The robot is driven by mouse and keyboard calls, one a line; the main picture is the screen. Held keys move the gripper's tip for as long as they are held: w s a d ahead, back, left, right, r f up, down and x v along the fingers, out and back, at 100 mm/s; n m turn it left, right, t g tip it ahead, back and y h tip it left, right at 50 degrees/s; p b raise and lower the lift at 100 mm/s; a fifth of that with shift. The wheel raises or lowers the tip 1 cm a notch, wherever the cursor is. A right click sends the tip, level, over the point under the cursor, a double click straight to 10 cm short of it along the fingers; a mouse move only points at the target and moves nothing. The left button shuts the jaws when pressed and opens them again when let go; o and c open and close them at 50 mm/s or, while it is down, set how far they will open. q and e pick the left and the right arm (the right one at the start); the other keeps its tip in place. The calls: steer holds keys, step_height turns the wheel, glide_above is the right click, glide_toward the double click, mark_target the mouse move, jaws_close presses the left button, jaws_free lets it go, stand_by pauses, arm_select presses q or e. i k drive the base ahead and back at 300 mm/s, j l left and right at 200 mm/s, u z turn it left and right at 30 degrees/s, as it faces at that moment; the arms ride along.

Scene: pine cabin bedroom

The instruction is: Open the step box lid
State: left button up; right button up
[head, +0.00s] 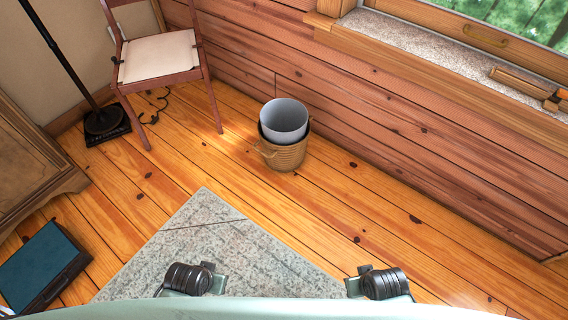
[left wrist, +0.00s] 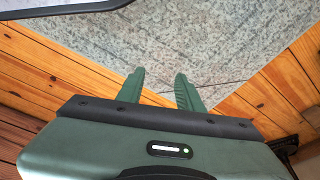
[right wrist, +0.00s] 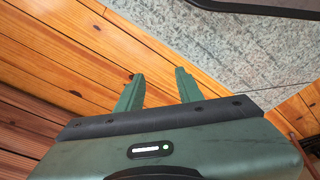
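A low dark box with a teal top (head: 38,264), which looks like the step box, sits on the floor at the lower left of the head view. Its top looks closed, and its near left part is cut off by the picture edge. My left gripper (left wrist: 160,90) is open and empty above the floor and the grey rug, with its two green fingers apart. My right gripper (right wrist: 158,88) is also open and empty, above the wood floor beside the rug.
A grey rug (head: 200,245) lies in front of me. A wooden cabinet (head: 30,160) stands behind the box. A lamp base (head: 104,122), a chair (head: 158,57) and a basket (head: 284,155) holding a grey bin (head: 284,118) stand farther off. The floor at right is clear.

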mark_target(40, 268)
steer(key=u, duration=2.5)
